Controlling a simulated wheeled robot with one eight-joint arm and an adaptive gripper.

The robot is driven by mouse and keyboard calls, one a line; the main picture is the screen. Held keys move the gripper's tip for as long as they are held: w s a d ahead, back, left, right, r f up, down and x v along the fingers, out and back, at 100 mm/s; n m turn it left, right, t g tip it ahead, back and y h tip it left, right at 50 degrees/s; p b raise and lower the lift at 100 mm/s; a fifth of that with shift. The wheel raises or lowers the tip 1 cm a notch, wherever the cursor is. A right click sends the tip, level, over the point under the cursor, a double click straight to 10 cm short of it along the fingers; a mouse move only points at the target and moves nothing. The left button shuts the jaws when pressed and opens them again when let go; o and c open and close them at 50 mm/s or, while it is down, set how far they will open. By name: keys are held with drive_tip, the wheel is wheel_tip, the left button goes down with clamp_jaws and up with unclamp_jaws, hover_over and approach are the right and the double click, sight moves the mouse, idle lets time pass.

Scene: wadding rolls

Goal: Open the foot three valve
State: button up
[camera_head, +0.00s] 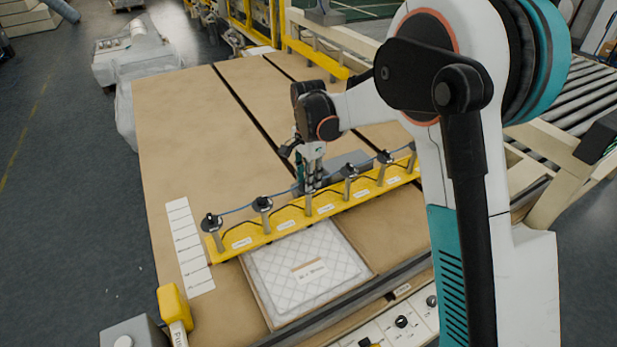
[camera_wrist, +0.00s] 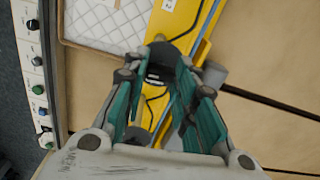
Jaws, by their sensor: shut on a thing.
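A yellow bar (camera_head: 283,228) carries a row of several valves, each with a black round top on a grey stem. My gripper (camera_head: 309,182) points down over the third valve from the left and hides most of it. In the wrist view my gripper (camera_wrist: 162,85) has its teal-sided fingers closed around a black round valve knob (camera_wrist: 163,60) above the yellow bar (camera_wrist: 182,18). The white labels on the bar are too small to read, so I cannot confirm the valve's name.
Neighbouring valves stand close on both sides, at the left (camera_head: 262,204) and right (camera_head: 348,171). A quilted white pad (camera_head: 305,265) lies in a recess in front of the bar. A control panel (camera_head: 400,322) with knobs lines the front edge.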

drive_tip(key=n+b, duration=0.1)
drive_tip(key=n, duration=0.3)
drive_tip(key=n+b, duration=0.1)
drive_tip(key=n, duration=0.3)
drive_tip(key=shift+n, duration=0.3)
drive_tip(key=n+b, duration=0.1)
drive_tip(key=n, duration=0.3)
drive_tip(key=shift+n, duration=0.3)
drive_tip(key=shift+n+b, duration=0.4)
drive_tip(key=shift+n, duration=1.4)
drive_tip(key=o, duration=1.1)
drive_tip(key=shift+c, duration=0.2)
wheel_tip(320, 180, up, 12)
